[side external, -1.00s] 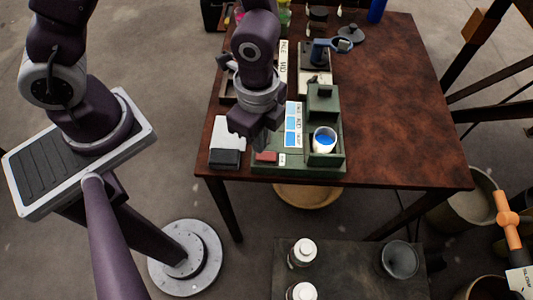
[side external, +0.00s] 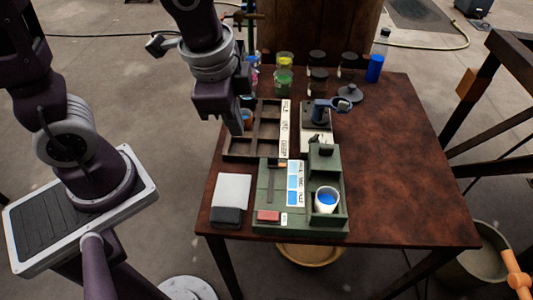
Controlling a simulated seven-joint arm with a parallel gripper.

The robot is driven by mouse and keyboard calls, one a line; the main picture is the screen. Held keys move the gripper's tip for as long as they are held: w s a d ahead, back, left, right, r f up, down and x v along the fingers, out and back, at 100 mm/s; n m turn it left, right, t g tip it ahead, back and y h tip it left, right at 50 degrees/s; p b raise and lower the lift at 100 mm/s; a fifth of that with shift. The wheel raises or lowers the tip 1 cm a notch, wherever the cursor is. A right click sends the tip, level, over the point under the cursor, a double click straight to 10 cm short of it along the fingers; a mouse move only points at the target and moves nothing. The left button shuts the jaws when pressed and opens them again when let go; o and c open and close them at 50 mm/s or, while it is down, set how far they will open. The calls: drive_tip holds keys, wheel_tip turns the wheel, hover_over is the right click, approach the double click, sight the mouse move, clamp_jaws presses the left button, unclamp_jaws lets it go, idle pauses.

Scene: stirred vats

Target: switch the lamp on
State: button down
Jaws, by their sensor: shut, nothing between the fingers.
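A green station (side external: 262,190) stands at the table's near edge, with a red switch (side external: 268,216) on its front left. I take this switch for the lamp's. A dark green block (side external: 322,158), possibly the lamp housing, rises at its back right, above a white cup (side external: 327,201) of blue liquid. I see no clear glow there. A strip of blue colour patches (side external: 293,184) runs up its middle. My gripper (side external: 235,128) is shut and empty, above the left side of a compartment tray, apart from the switch and beyond it.
A compartment tray (side external: 234,151) with a label strip lies behind the station. A white and dark pad (side external: 231,191) lies left of it. Jars (side external: 284,80) and a blue bottle (side external: 375,68) stand at the back. The table's right side (side external: 410,160) is clear.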

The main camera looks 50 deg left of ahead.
drive_tip(key=s+a+r+n+t, duration=0.3)
drive_tip(key=s+a+r+n, duration=0.2)
drive_tip(key=s+r+n, duration=0.3)
drive_tip(key=shift+s+a+r+n+h, duration=0.35)
drive_tip(key=shift+s+r+n+h, duration=0.05)
drive_tip(key=shift+r, duration=0.25)
drive_tip(key=w+d+f+n+g, duration=0.5)
drive_tip(key=w+d+f+n, duration=0.4)
drive_tip(key=d+f, duration=0.4)
drive_tip(key=w+d, duration=0.1)
drive_tip(key=d, duration=0.1)
drive_tip(key=shift+w+d+f, duration=0.15)
drive_tip(key=shift+w+d, duration=0.2)
drive_tip(key=shift+w, duration=0.05)
